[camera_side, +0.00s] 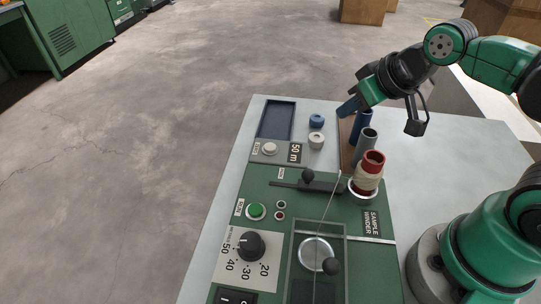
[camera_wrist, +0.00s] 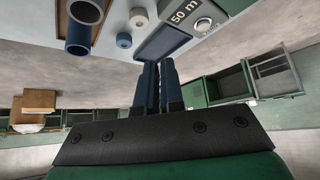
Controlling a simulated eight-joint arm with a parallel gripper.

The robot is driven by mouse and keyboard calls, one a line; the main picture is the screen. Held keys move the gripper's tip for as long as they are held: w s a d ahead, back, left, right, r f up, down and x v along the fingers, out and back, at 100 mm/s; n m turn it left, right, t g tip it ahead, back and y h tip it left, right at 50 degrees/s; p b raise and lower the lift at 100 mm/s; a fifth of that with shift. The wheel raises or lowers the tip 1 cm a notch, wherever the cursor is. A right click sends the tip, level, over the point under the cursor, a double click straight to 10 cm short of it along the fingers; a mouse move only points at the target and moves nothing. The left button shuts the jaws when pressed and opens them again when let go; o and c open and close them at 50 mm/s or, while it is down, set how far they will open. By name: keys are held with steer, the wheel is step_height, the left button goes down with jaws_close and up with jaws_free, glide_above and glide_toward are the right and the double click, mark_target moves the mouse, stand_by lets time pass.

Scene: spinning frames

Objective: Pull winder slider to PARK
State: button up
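The winder slider is a black knob (camera_side: 308,175) on a dark bar that runs along a slot in the green winder panel (camera_side: 262,178). The bar reaches right towards a red and cream bobbin (camera_side: 370,173). I cannot read a PARK mark beside the slot. My gripper (camera_side: 347,108) is above the far part of the table, well behind and apart from the slider. In the wrist view its two blue fingers (camera_wrist: 159,82) lie side by side, with only a thin line between them and nothing held. The slider is not in the wrist view.
A blue tube (camera_side: 362,126) and a grey tube (camera_side: 367,144) stand in a wooden rack near my gripper. Two small spools (camera_side: 316,121) and a blue tray (camera_side: 277,119) are at the back. A glass-covered box (camera_side: 317,253) and a dial (camera_side: 250,245) are in front of the slider.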

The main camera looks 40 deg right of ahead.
mark_target(309, 170)
steer(key=o, duration=0.4)
steer(key=shift+a, duration=0.1)
steer(key=shift+c, duration=0.2)
steer(key=o, duration=0.3)
steer(key=shift+a+f+g, duration=0.15)
steer(key=shift+a+g, duration=0.15)
steer(key=shift+g, duration=0.2)
steer(key=shift+o, duration=0.5)
steer(key=a+g+y, duration=0.1)
steer(key=a+f+g, duration=0.1)
steer(key=a+g, duration=0.1)
steer(key=a+f+g+y, duration=0.1)
steer(key=g, duration=0.1)
steer(key=shift+s+a+y, duration=0.1)
steer(key=shift+a+y, duration=0.1)
steer(key=shift+y, duration=0.1)
steer(key=shift+g, duration=0.6)
steer(key=shift+a+x, duration=0.25)
steer(key=shift+x, duration=1.3)
steer(key=shift+a+x, duration=0.25)
steer(key=shift+x, duration=1.3)
steer(key=shift+s+r, duration=0.15)
jaws_close()
